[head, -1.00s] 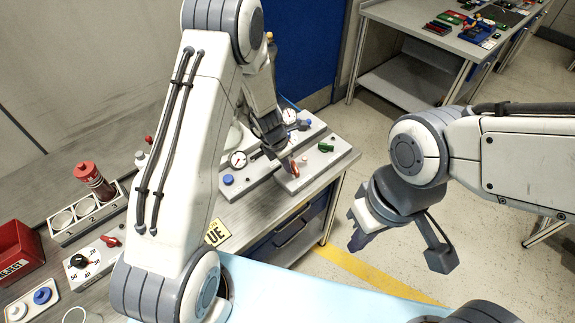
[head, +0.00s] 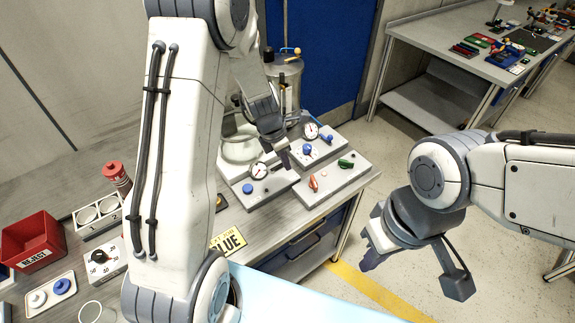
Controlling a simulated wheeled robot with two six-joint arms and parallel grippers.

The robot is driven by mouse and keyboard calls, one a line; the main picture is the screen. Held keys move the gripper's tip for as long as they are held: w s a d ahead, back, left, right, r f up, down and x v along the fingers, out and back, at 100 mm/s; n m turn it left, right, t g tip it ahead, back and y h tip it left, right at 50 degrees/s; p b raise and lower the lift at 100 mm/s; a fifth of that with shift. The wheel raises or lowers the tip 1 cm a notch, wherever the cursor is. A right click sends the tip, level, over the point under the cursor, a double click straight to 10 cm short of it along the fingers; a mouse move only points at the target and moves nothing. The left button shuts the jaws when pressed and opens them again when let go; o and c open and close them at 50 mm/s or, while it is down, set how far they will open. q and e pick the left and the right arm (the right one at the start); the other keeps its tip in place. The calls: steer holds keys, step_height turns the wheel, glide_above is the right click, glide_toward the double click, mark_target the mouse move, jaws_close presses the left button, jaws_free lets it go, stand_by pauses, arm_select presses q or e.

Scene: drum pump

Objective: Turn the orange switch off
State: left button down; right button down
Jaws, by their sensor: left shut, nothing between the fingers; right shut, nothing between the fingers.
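The orange switch (head: 313,184) stands on a light grey panel (head: 330,187) at the front right of the bench, beside a small pale button. A green switch (head: 346,164) is on the same panel, further right. My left gripper (head: 285,165) is shut and empty. It points down just left of and behind the orange switch in the picture, with a visible gap between them. The whole orange lever shows.
Two dial gauges (head: 258,170), blue knobs (head: 248,188) and a metal drum (head: 286,80) stand around the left gripper. My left arm hides part of the bench. A red reject bin (head: 30,240) is at the far left. Floor is open on the right.

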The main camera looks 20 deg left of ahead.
arm_select(q)
steer(key=s+d+r+m+g+b, duration=0.1)
steer(key=s+d+r+m, duration=0.3)
steer(key=s+d+m, duration=0.3)
steer(key=s+d+r+m+b, duration=0.1)
steer(key=s+d+r+m, duration=0.35)
steer(key=d+m, duration=0.4)
steer(key=s+a+r+m+g+y+b, duration=0.1)
steer(key=s+r+m, duration=0.2)
steer(key=s+m, duration=1.3)
steer(key=m, duration=0.2)
steer(key=shift+m, duration=0.35)
steer(key=shift+w, duration=0.1)
